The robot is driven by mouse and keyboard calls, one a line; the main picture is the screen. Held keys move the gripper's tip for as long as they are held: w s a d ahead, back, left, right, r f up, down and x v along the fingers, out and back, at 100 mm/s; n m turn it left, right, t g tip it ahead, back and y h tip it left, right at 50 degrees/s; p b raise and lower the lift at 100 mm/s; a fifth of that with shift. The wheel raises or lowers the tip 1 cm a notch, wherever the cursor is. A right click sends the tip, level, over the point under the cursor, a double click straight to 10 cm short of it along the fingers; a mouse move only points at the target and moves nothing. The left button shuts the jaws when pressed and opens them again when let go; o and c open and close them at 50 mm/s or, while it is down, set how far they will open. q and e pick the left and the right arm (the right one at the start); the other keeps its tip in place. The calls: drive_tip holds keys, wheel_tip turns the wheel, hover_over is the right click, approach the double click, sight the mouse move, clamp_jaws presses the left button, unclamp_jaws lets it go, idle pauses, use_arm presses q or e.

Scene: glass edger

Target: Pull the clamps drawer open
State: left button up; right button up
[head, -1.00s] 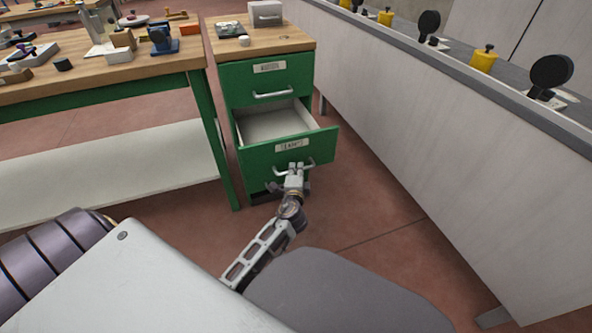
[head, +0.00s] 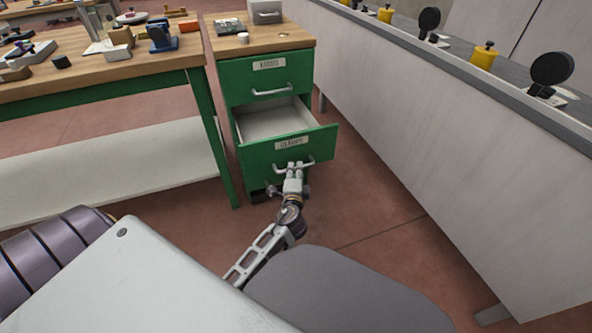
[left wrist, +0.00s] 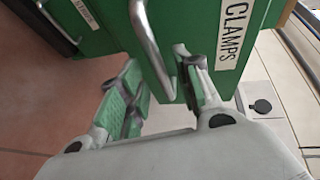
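The clamps drawer (head: 262,155) is the green middle drawer of the small cabinet and stands well out, its pale empty-looking inside showing. Its CLAMPS label also shows in the left wrist view (left wrist: 231,35). Its silver bar handle (head: 322,161) runs across the front; it also shows in the left wrist view (left wrist: 148,45). My left gripper (head: 295,167) is at this handle. In the left wrist view its fingers (left wrist: 158,90) stand apart, with the handle's bar at the gap between them; contact cannot be told. My right gripper is not in view.
The top drawer (head: 240,88) above is shut. A wooden workbench (head: 100,75) with tools stands left of the cabinet, its green leg close by. A long pale machine (head: 440,150) runs along the right. Red floor lies free before the machine.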

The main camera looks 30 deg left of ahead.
use_arm(q)
drive_tip(key=shift+v, duration=2.25)
drive_tip(key=s+d+f+n+g+h, duration=0.3)
drive_tip(key=s+d+f+n+h, duration=0.15)
drive_tip(key=d, duration=0.25)
drive_tip(key=s+d+f+n+g+h, duration=0.3)
drive_tip(key=s+d+f+n+h, duration=0.15)
drive_tip(key=d, duration=0.25)
drive_tip(key=s+d+f+g+h+p, duration=0.1)
drive_tip(key=s+f, duration=0.4)
drive_tip(key=s, duration=0.6)
drive_tip(key=shift+d+n+g+h, duration=0.25)
drive_tip(key=shift+n+g+h, duration=0.15)
drive_tip(key=shift+g, duration=0.4)
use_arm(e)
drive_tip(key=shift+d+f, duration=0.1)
